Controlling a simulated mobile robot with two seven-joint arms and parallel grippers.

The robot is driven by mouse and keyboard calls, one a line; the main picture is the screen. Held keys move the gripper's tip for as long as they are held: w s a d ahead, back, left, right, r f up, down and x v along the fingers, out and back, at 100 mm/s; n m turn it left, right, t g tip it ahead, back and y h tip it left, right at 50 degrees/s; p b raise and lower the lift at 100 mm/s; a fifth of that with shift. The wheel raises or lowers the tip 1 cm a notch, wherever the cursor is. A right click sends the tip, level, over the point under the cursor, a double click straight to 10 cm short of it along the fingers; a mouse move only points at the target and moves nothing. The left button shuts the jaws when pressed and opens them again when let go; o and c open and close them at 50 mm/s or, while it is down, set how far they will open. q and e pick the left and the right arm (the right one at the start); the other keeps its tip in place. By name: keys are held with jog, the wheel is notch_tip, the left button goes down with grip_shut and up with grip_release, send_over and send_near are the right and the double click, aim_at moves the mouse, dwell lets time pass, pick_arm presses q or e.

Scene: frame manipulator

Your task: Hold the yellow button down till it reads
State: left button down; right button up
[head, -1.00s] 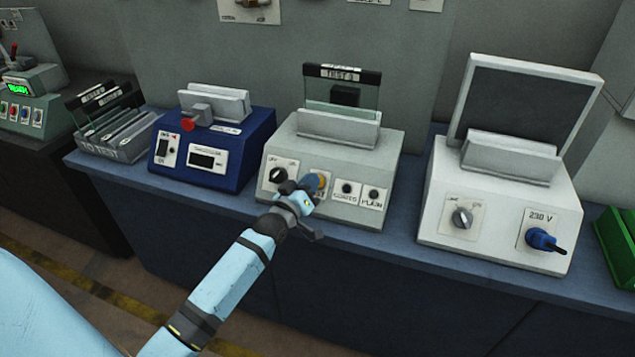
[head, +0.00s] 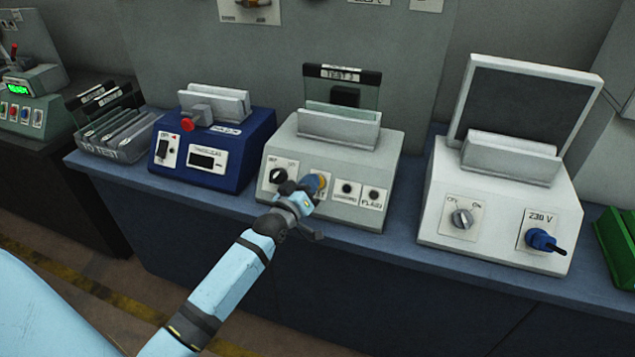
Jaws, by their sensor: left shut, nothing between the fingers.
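The yellow button (head: 322,183) is on the front panel of the grey test device (head: 292,155) in the middle of the bench. My left gripper (head: 311,184) is shut and empty. Its tip is right at the button and covers most of it; I cannot tell how far the button is pressed. A black knob (head: 278,175) is left of the button, and two small dark sockets are to its right. A glass plate with a dark labelled top edge (head: 342,74) stands in the slot on top of the device. My right gripper is not in view.
A blue device (head: 256,138) with a red knob and dark display stands to the left, beside a rack of plates (head: 122,148). A white device (head: 500,208) with a dark panel and 230 V plug stands to the right. A green bin (head: 617,240) is at the right edge.

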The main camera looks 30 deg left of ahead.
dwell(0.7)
pick_arm(q)
jog(key=shift+w+a+f, duration=0.1)
jog(key=shift+w+f, duration=0.15)
jog(key=shift+w, duration=0.1)
jog(key=shift+w+f, duration=0.3)
dwell(2.0)
jog(key=shift+r, duration=0.1)
jog(key=shift+s+r+p, duration=0.4)
jog(key=shift+s+p, duration=0.1)
jog(key=shift+p, duration=0.1)
jog(key=shift+s, duration=0.15)
